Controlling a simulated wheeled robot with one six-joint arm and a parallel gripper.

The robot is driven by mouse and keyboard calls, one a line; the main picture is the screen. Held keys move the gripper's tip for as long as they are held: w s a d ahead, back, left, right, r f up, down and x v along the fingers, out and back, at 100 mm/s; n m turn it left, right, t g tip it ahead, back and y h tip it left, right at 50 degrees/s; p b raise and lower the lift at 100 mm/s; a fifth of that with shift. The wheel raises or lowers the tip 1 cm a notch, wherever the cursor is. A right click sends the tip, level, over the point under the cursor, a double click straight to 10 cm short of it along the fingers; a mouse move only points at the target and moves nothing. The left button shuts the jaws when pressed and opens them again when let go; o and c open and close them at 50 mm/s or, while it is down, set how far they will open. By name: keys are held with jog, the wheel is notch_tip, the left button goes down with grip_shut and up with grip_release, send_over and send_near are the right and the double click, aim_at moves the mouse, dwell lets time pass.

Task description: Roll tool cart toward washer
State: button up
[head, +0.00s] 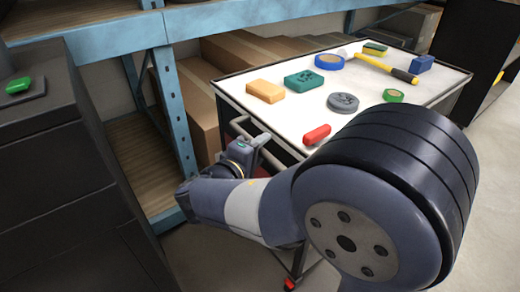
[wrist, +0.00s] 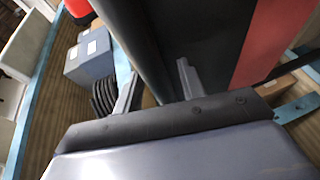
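The tool cart (head: 235,85) has a white top with a dark rim and stands right of the shelving. Its grey push handle (head: 238,122) sticks out at the near left end. My gripper (head: 250,148) is beside this handle, partly hidden by my own wrist. In the wrist view, the two fingers of my gripper (wrist: 157,78) are apart, with a dark surface beyond them. I cannot see the handle held between them. I cannot make out a washer in either view.
Blue shelving (head: 170,90) with cardboard boxes (head: 190,105) stands behind and left of the cart. A dark cabinet (head: 60,150) is at the left edge. A yellow hammer (head: 385,68), a red piece (head: 317,134) and other small items lie on the cart. Floor is clear at right.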

grip_shut()
dwell(0.3)
jog(key=s+a, duration=0.7)
jog(key=a, duration=0.3)
jog(key=shift+a, duration=0.3)
jog(key=shift+s, duration=0.1)
jog(key=shift+o, duration=0.5)
grip_release()
